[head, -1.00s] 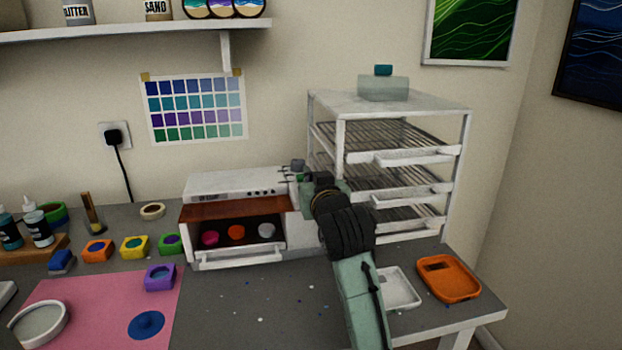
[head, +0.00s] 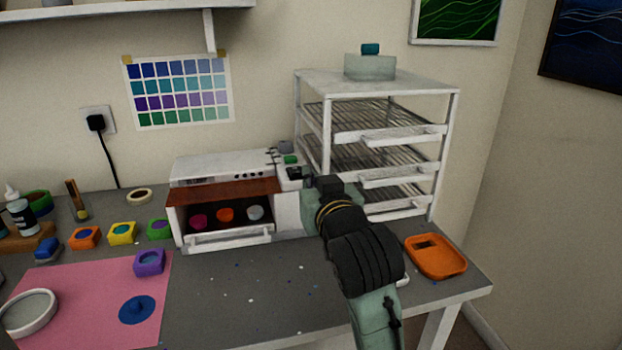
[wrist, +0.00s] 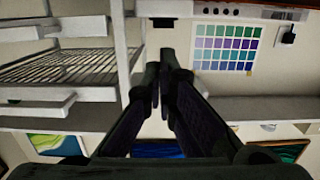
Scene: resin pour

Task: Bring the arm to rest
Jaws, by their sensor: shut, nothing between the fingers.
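My arm reaches up from the lower right in the head view. My gripper (wrist: 158,78) shows in the wrist view with its two dark fingers together and nothing between them. In the head view its end is near the right side of the small white oven (head: 225,163), in front of the wire rack unit (head: 312,95). The fingertips are hard to make out there, and I cannot tell whether they touch anything. The wrist view appears upside down, with the rack on the left and the colour chart (wrist: 225,48) on the right.
The oven's opening shows magenta, orange and pale discs. An orange tray (head: 452,262) lies right of my arm, close to the bench's right edge. A pink mat (head: 85,290) and several coloured moulds lie left. The grey bench (head: 250,310) before the oven is mostly clear, with specks.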

